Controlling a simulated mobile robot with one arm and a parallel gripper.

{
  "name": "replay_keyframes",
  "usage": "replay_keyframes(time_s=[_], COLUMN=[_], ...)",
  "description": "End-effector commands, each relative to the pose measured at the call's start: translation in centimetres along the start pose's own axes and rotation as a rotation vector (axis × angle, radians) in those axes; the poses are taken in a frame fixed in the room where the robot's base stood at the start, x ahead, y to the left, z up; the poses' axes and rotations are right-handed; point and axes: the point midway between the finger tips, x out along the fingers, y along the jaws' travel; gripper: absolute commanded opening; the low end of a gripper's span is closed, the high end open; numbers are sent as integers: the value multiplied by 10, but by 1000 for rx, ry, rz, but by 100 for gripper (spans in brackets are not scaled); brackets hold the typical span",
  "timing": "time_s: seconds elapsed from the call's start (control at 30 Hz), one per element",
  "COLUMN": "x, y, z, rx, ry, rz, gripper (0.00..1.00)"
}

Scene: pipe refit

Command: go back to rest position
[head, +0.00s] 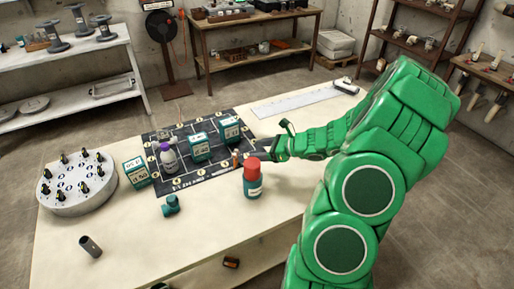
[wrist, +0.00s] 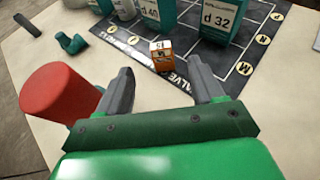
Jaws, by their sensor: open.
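My green arm reaches in from the right in the head view, and my gripper (head: 268,148) is low over the right edge of the black gridded mat (head: 183,178). In the wrist view my gripper (wrist: 165,82) is open, its two grey fingers apart with nothing between the tips. A small orange box (wrist: 160,56) lies on the mat just beyond the fingertips; it also shows in the head view (head: 236,160). A red-capped green bottle (head: 252,180) stands close beside the gripper, and its red cap (wrist: 60,92) is left of the fingers in the wrist view.
Green-and-white boxes (head: 200,147) and a purple-and-white bottle (head: 168,158) stand on the mat. Another box (head: 136,172), a round holder (head: 75,203), a teal fitting (head: 171,206) and a dark tube (head: 91,246) are on the table. A pale ruler-like strip (head: 293,102) lies behind.

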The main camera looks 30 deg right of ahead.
Motion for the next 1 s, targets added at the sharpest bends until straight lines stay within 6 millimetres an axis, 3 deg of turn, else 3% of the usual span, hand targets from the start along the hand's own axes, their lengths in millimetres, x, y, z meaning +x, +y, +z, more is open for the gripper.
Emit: replay_keyframes(time_s=[0.23, 0.33, 0.57, 0.7, 1.0], x=[0, 0, 2, 10, 22], y=[0, 2, 22, 57, 156], z=[1, 12, 81, 118, 156], rx=[-2, -18, -137, -259, -562], ry=[-2, -15, -80, -88, -28], rz=[0, 4, 49, 133, 381], gripper=[67, 67, 67, 67, 67])
